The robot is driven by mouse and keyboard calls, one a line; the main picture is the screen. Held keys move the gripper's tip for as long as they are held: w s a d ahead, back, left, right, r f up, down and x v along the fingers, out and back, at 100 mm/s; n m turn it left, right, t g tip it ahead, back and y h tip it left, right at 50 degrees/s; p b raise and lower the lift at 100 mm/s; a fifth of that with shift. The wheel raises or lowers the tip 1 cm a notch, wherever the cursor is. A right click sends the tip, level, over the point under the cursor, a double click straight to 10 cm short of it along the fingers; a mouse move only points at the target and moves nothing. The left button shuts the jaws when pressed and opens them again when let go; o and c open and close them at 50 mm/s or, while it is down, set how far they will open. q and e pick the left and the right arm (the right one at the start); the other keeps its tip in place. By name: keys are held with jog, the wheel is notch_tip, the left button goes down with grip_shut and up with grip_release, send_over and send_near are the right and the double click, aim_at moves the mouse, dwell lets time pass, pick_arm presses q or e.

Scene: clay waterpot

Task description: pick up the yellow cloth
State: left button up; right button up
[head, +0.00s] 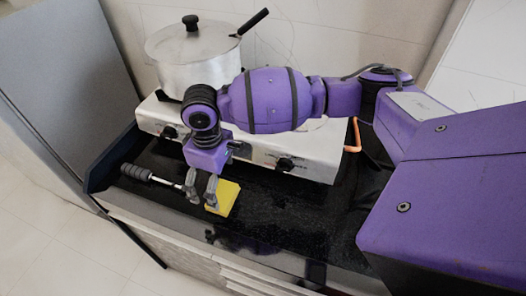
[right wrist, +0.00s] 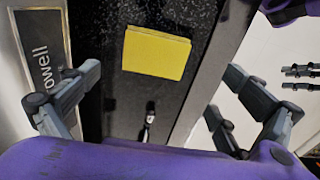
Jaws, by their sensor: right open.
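The yellow cloth (head: 225,199) is a flat, roughly square piece on the black countertop, in front of the stove. It also shows in the right wrist view (right wrist: 155,52), at upper centre between my fingers. My right gripper (head: 202,190) is just left of the cloth in the head view and hides part of its left side. My left gripper is not in view.
A silver stove (head: 325,165) stands behind the cloth, with a lidded metal pot (head: 190,55) on it. A tool with a black handle (head: 136,172) lies left of the gripper; it also shows in the wrist view (right wrist: 148,120). The counter's front edge is close. Bare counter (head: 285,215) lies right.

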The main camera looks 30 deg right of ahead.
aim_at(219, 194)
jog(key=shift+w+d+r, duration=0.2)
jog(key=shift+w+d, duration=0.1)
jog(key=shift+w, duration=0.35)
jog(key=shift+f, duration=0.2)
jog(key=shift+s+a+f, duration=0.1)
jog(key=shift+s+f, duration=0.15)
jog(key=shift+f, duration=0.3)
jog(key=shift+s+a+f, duration=0.1)
jog(key=shift+s+f, duration=0.15)
jog(key=shift+f, duration=0.25)
jog(key=f, duration=0.4)
jog(key=shift+w+a+f+b, duration=0.15)
jog(key=shift+w+f+b, duration=0.15)
jog(key=shift+w, duration=0.1)
jog(key=c, duration=1.2)
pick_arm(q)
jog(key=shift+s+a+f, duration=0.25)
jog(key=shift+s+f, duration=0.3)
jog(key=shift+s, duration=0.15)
